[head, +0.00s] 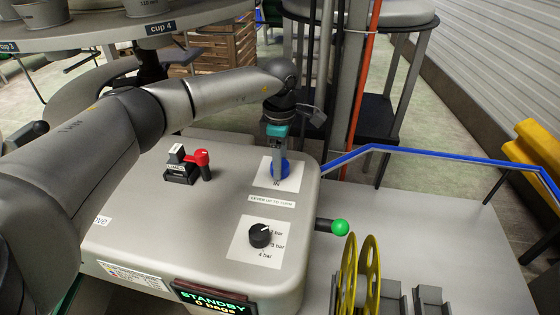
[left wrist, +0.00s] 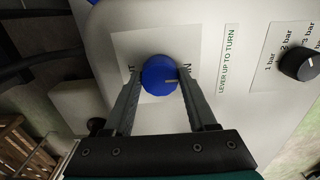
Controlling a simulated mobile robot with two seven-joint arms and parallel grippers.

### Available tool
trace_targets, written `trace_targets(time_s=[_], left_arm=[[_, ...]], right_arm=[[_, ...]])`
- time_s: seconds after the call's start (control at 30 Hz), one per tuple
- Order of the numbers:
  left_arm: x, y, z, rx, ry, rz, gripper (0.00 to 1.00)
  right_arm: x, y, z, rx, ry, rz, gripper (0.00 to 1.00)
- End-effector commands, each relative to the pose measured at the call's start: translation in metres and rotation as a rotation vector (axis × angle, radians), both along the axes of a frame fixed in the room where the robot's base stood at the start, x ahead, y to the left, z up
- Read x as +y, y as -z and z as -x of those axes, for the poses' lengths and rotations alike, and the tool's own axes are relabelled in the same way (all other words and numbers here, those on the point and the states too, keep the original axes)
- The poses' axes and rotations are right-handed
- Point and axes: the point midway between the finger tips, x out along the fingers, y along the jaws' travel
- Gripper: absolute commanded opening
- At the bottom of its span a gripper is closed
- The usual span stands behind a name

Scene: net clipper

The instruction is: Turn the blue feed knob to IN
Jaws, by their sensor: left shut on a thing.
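The blue feed knob (head: 285,170) sits on a white plate on the grey console top, with the word IN just in front of it. My left gripper (head: 278,164) reaches down over it from the far side. In the left wrist view the two fingers flank the knob (left wrist: 160,75) and are shut on it. The knob's pale pointer line lies toward the right finger, on the side of the partly hidden IN label; the other label is mostly covered by the left finger. My right gripper is not in view.
A red-topped lever (head: 201,158) stands left on the console. A black pressure knob (head: 260,236) lies nearer, and a green-ended lever (head: 340,227) sticks out at right. A STANDBY display (head: 212,300) is at the front. A blue rail (head: 440,156) runs behind at right.

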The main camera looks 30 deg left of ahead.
Motion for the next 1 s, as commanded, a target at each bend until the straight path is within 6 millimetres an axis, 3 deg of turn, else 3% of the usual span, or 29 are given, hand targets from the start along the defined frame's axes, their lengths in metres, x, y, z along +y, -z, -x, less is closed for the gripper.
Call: trace_targets(time_s=[0.43,0.47,0.73,1.0], left_arm=[[0.0002,-0.0017,-0.001,-0.004,0.013,0.0,0.02],[0.0002,-0.0016,-0.001,-0.004,0.013,0.0,0.58],[0.0001,-0.0008,-0.0005,-0.002,0.011,0.0,0.87],[0.0001,-0.0021,-0.0003,-0.001,0.011,0.0,0.87]], right_arm=[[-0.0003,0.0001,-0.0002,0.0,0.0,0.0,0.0],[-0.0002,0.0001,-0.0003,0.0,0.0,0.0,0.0],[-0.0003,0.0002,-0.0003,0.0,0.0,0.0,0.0],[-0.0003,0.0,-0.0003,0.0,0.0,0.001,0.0]])
